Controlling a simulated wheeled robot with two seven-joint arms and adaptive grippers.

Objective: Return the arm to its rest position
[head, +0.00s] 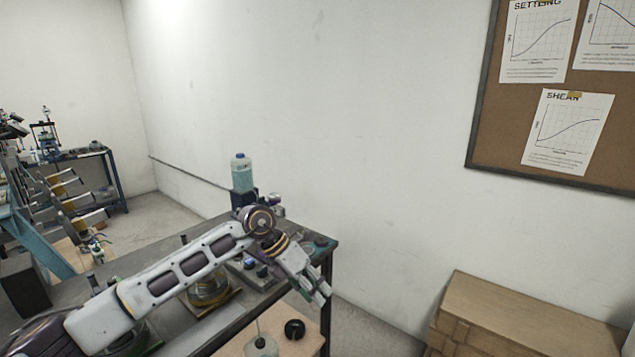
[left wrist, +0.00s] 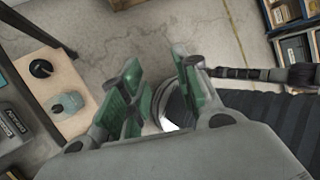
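My left arm reaches in from the lower left of the head view, over the dark workbench (head: 322,243). Its gripper (head: 318,287) is at the bench's right end, pointing down and to the right. In the left wrist view the left gripper (left wrist: 158,92) shows two green-padded fingers set apart. Nothing is seen held between them; a shiny round part shows behind the gap, and I cannot tell what it is. My right gripper is not recognisable in either view.
A bottle of bluish liquid (head: 241,174) stands at the bench's back. A glass vessel (head: 208,290) is under the arm. A wooden board with a black knob (head: 294,329) is below the gripper. A wooden crate (head: 520,318) is at right. Lever frames (head: 75,200) stand at left.

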